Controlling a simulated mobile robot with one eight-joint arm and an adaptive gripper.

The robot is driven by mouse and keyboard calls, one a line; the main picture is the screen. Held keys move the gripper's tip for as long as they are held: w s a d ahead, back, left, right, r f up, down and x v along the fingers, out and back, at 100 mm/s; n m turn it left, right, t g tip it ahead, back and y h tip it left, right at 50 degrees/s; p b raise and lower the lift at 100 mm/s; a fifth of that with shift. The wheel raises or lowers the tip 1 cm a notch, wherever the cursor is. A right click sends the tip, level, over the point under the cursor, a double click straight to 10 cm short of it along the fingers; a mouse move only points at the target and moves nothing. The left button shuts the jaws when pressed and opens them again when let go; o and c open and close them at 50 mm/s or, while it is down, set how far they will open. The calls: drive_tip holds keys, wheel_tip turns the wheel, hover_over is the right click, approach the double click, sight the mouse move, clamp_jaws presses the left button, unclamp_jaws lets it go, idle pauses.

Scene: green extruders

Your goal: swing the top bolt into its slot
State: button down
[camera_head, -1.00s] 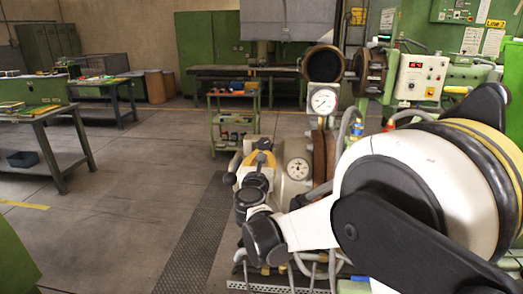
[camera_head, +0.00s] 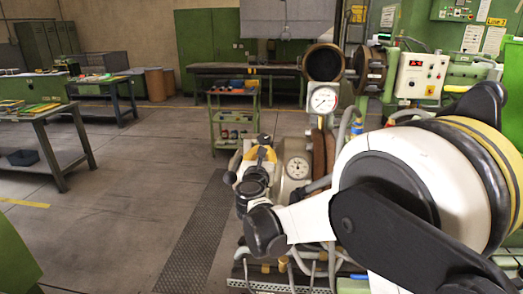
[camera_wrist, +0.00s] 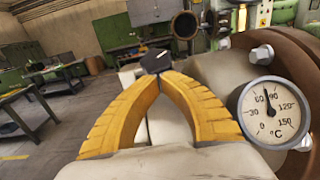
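My gripper (camera_wrist: 163,75) has two yellow ribbed fingers that curve together in the wrist view. Their tips close just under a dark faceted head (camera_wrist: 155,61), which appears to be the top bolt. The bolt's shank is hidden by the fingertips, and its slot cannot be made out. In the head view my gripper (camera_head: 260,157) is at the upper left of the extruder's pale barrel, with the dark bolt head (camera_head: 264,139) at its tips. The pale barrel end lies beneath and beside the fingers.
A temperature dial (camera_wrist: 272,112) stands close right of my gripper, on a brown flange (camera_wrist: 288,48) with grey bolt heads. A pressure gauge (camera_head: 323,100) and a round open flange (camera_head: 324,62) rise behind. Hoses hang below.

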sight(264, 141)
drive_tip(key=shift+w+r, duration=0.1)
drive_tip(key=shift+w+d+r, duration=0.1)
drive_tip(key=shift+w+r, duration=0.15)
drive_tip(key=shift+w, duration=0.2)
drive_tip(key=shift+w+d+r+p, duration=0.1)
drive_tip(key=shift+w+r+p, duration=0.1)
drive_tip(key=shift+w+p, duration=0.1)
drive_tip(key=shift+w+r, duration=0.1)
drive_tip(key=shift+w, duration=0.35)
drive_tip(key=shift+w+d+r, duration=0.15)
drive_tip(key=shift+w, duration=0.4)
drive_tip(key=s+a, duration=0.2)
drive_tip(key=s, duration=1.1)
drive_tip(key=shift+a, duration=0.25)
